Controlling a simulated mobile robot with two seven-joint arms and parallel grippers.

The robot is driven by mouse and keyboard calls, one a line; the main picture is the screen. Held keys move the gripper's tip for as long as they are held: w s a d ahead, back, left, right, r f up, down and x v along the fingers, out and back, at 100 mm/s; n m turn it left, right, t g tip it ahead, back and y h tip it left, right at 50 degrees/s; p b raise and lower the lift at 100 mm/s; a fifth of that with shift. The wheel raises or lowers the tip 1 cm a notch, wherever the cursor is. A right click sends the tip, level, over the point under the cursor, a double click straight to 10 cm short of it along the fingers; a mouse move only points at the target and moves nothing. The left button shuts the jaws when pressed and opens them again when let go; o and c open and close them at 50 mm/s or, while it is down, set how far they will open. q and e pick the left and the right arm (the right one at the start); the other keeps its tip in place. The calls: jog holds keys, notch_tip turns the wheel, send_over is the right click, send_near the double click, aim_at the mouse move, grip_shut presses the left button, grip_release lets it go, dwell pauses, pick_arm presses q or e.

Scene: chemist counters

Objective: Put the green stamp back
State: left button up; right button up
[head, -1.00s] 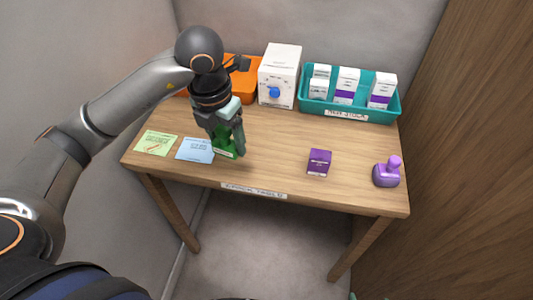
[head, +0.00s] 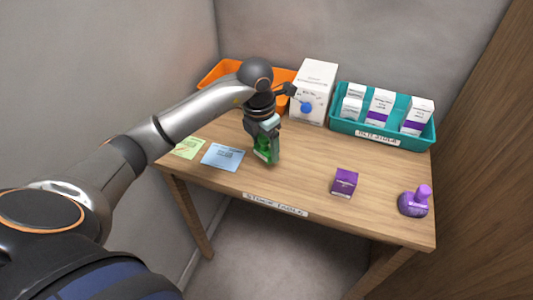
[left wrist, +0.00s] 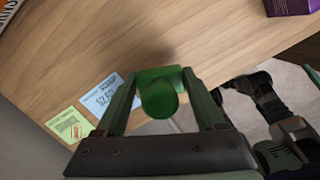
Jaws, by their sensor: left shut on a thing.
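My left gripper (head: 264,142) is shut on the green stamp (head: 264,156), above or on the wooden table to the right of the blue note. In the left wrist view the green stamp (left wrist: 160,95) sits between the two fingers, its round handle toward the camera. I cannot tell whether its base touches the table. A purple stamp (head: 414,203) stands upright at the table's right end. A small purple box (head: 344,183) lies between the two stamps.
A blue note (head: 222,157) and a green note (head: 189,148) lie at the table's left. An orange tray (head: 212,74), a white box with a blue knob (head: 319,85) and a teal tray (head: 388,142) of cartons line the back. The table's centre (head: 310,155) is clear.

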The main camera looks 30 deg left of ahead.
aim_at(266, 155)
pick_arm(q)
jog(key=shift+w+a+f, duration=0.25)
jog(key=shift+w+f, duration=0.3)
jog(key=shift+f, duration=0.25)
notch_tip(266, 155, down, 3)
jog(key=shift+f, duration=0.2)
jog(key=o, duration=1)
jog(key=shift+r, duration=0.1)
